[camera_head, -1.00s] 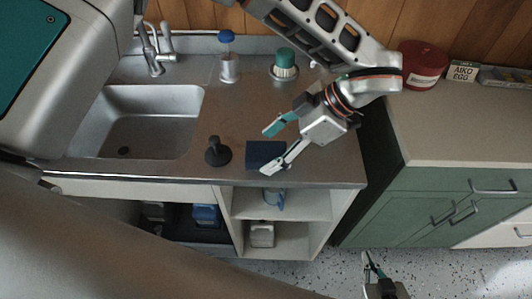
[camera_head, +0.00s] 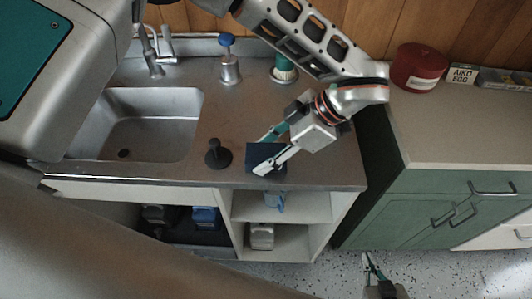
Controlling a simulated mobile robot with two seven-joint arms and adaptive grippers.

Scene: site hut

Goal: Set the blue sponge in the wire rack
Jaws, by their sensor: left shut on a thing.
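The dark blue sponge (camera_head: 257,154) is a flat dark square at the front of the steel counter, right of a black knobbed piece. My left gripper (camera_head: 264,155) reaches in from the upper right and is shut on the sponge, one finger on its far side and one across its front. I cannot tell if the sponge is clear of the counter. My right gripper (camera_head: 368,262) is low over the speckled floor, away from the counter; its finger gap is too small to judge. I cannot make out a wire rack.
The sink (camera_head: 150,110) lies left. The black knobbed piece (camera_head: 217,153) stands close beside the sponge. A blue-topped dispenser (camera_head: 229,65) and a green-topped brush (camera_head: 284,72) stand behind. Open shelves (camera_head: 300,208) are below; a dark red tin (camera_head: 418,68) stands on the right cabinet.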

